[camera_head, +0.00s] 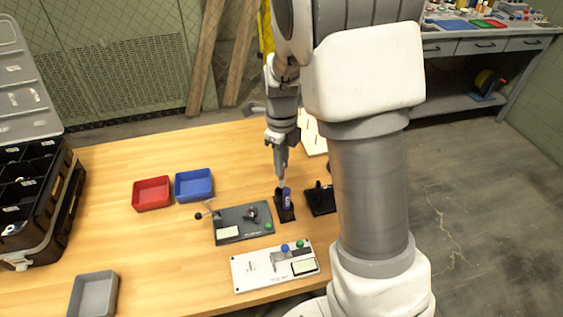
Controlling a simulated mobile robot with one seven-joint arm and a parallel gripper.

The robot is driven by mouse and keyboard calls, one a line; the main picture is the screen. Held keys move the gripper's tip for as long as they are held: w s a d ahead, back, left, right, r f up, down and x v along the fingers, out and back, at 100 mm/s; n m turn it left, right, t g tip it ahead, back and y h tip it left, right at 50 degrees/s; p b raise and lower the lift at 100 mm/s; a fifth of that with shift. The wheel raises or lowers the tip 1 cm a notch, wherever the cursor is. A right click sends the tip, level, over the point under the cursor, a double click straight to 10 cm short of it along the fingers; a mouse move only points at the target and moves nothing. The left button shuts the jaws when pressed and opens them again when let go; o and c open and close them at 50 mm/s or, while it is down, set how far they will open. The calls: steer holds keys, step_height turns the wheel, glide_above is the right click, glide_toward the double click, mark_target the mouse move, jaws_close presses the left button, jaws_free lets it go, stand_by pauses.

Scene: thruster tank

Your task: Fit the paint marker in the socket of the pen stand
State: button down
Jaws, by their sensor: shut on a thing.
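My gripper (282,182) points down over the right part of the wooden table and is shut on the paint marker (287,198). The marker is blue with a pale label and looks roughly upright. It is at a small black stand (289,216), which looks like the pen stand. The marker's lower end overlaps the stand in this view, and the socket is hidden. I cannot tell whether the marker is inside the socket or only in front of or above it.
Another black fixture (320,200) stands close on the right. A dark grey panel (232,232) and a white panel (252,272) lie nearer. Red (151,205) and blue (193,197) trays sit left, with a grey tray (77,299) at the near left. The table's left middle is clear.

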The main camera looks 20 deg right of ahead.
mark_target(281, 185)
steer(key=shift+f, duration=0.2)
steer(key=shift+f, duration=0.45)
steer(key=shift+f, duration=0.1)
steer(key=shift+f+b, duration=0.5)
steer(key=shift+f, duration=0.1)
steer(key=shift+f, duration=0.25)
stand_by(0.3)
steer(key=shift+f, duration=0.4)
steer(key=shift+f, duration=0.25)
stand_by(0.4)
